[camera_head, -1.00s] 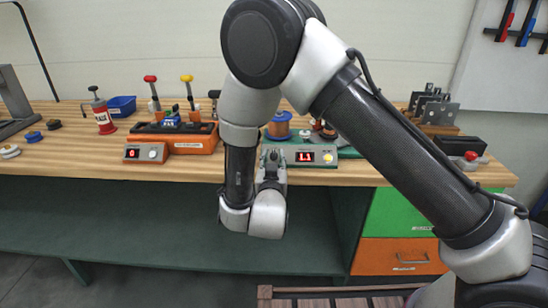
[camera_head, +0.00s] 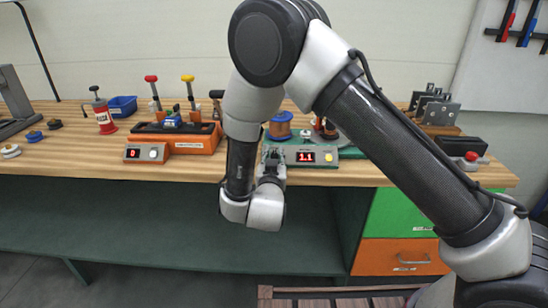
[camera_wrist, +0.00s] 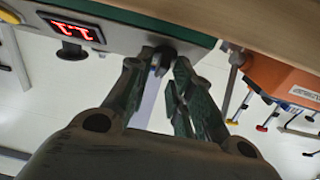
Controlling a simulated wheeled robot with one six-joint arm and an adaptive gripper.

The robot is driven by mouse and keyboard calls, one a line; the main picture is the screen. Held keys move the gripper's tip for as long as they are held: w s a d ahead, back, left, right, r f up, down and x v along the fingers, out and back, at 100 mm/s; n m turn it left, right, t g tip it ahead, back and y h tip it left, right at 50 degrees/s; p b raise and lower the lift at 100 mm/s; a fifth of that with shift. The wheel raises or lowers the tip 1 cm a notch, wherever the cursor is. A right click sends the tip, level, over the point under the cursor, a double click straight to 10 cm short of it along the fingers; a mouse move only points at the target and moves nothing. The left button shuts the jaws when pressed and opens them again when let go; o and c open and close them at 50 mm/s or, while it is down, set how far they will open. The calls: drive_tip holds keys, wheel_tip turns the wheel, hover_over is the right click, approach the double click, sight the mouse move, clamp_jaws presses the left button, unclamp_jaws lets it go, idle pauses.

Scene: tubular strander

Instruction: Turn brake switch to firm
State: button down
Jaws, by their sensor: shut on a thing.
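The strander's control panel (camera_head: 299,162) is the grey front with a red lit display, at the front edge of the bench. Its display (camera_head: 306,157) seems to read 1.1; it shows upside down in the wrist view (camera_wrist: 72,31). A small dark knob (camera_wrist: 166,51), probably the brake switch, sits on the panel beside the display. My gripper (camera_wrist: 163,59) is shut on this knob, with a fingertip on each side. In the head view my gripper (camera_head: 271,163) hides the knob at the panel's left end. The knob's setting cannot be read.
An orange unit (camera_head: 190,145) with a display box (camera_head: 146,153) stands left of the panel. A copper-coloured spool (camera_head: 280,126) is behind it. A black block with a red button (camera_head: 471,156) is at the right. Bare bench lies between the panel and that block.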

drive_tip(key=m+h, duration=0.2)
drive_tip(key=m, duration=0.1)
drive_tip(key=m+g+h, duration=0.1)
drive_tip(key=m+h, duration=0.1)
drive_tip(key=m, duration=0.1)
drive_tip(key=shift+a, duration=0.2)
drive_tip(key=shift+w+a+r+m+g+h, duration=0.1)
drive_tip(key=shift+m+g+h, duration=0.75)
drive_tip(key=shift+m, duration=0.5)
drive_tip(key=shift+m+g+h, duration=0.65)
drive_tip(key=shift+m+h, duration=0.3)
drive_tip(key=shift+m, duration=0.4)
drive_tip(key=c, duration=1.5)
unclamp_jaws()
drive_tip(key=shift+c, duration=0.2)
drive_tip(key=v, duration=1.2)
drive_tip(key=shift+w+a, duration=0.1)
drive_tip(key=shift+a, duration=0.05)
